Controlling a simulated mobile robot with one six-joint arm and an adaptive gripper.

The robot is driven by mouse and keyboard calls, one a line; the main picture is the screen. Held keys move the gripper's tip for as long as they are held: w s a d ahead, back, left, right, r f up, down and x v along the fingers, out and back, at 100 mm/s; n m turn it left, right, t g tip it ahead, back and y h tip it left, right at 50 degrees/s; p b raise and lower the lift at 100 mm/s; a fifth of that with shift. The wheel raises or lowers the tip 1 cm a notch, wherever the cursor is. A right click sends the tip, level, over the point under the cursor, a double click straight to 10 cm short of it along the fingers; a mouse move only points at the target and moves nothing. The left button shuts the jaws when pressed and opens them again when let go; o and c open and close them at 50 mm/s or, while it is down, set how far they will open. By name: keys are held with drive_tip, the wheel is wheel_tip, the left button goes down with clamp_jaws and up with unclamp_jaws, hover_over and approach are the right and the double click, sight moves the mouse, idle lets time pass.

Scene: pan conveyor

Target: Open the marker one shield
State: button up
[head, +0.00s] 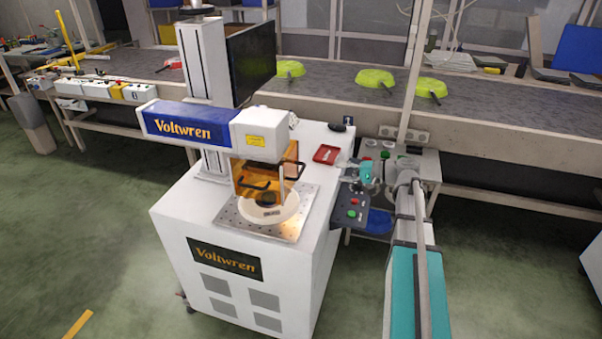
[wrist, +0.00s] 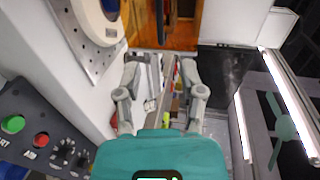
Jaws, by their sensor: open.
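Marker one is a white cabinet (head: 240,270) with a blue and white "Voltwren" head (head: 190,128). Its see-through orange shield (head: 250,179), with black bar handles, sits under the head and above the perforated plate (head: 245,222). I cannot tell for sure whether the shield is fully lowered. A pale round pan (head: 288,212) lies on the plate, partly behind the shield. My gripper (head: 347,166) is right of the shield, apart from it. In the wrist view, my gripper (wrist: 162,98) is open and empty, with the orange shield (wrist: 178,38) ahead at the top and the pan (wrist: 95,24) upper left.
A dark control panel (head: 352,204) with green and red buttons is beside the cabinet, below my gripper. A red tray (head: 327,154) lies on the cabinet top. Behind runs a grey conveyor (head: 330,92) with several lime green pans (head: 375,78). Green floor is clear in front.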

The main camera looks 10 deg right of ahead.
sight(301, 170)
drive_tip(key=shift+b+x, duration=1.45)
drive_tip(key=shift+x, duration=5.4)
clamp_jaws()
